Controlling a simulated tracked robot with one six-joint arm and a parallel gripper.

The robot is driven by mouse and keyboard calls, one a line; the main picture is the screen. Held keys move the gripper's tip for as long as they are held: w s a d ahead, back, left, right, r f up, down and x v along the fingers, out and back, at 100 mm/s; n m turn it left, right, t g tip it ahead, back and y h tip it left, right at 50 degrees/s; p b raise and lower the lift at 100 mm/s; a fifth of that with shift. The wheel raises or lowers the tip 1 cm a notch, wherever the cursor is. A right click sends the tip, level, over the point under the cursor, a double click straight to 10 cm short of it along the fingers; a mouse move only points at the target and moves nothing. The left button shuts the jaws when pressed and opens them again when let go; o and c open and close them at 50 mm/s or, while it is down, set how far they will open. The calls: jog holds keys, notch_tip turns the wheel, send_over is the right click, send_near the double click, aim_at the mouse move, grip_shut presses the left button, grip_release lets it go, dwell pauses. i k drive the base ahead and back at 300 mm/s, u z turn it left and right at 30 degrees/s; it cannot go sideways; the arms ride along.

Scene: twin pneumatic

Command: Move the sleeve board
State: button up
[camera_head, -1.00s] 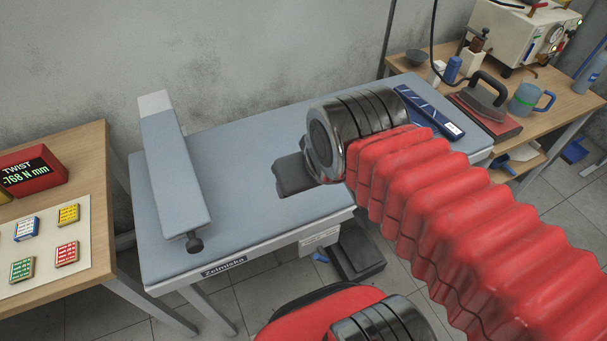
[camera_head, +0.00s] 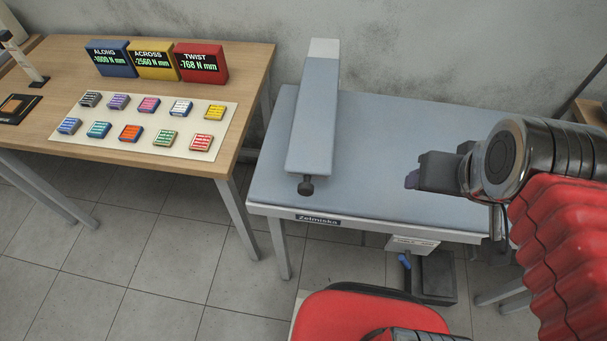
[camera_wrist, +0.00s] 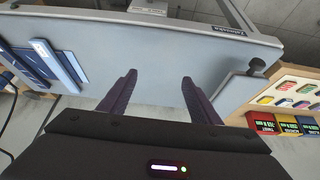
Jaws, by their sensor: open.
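The sleeve board (camera_head: 313,125) is a long narrow grey-blue padded board with a pale far end and a dark knob at its near end. It lies on the left part of the blue-grey ironing table (camera_head: 375,185). In the wrist view the sleeve board (camera_wrist: 237,90) is at the right, with its knob toward the upper right. My gripper (camera_head: 412,178) is to the right of the board, apart from it, above the table. In the wrist view my gripper (camera_wrist: 155,82) has its two purple fingers spread, with nothing between them.
A wooden table (camera_head: 60,85) to the left holds blue, yellow and red readout boxes (camera_head: 152,61) and several coloured blocks on a pale sheet. A red seat (camera_head: 365,315) stands in front. Dark blue flat pieces (camera_wrist: 45,65) lie at the left in the wrist view.

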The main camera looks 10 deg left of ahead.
aim_at(311, 145)
jog(key=u, duration=0.65)
jog(key=k, duration=0.9)
jog(key=u, duration=1.05)
jog(key=k, duration=0.45)
jog(key=z, duration=0.05)
jog(key=i, duration=1.1)
jog(key=u, duration=0.15)
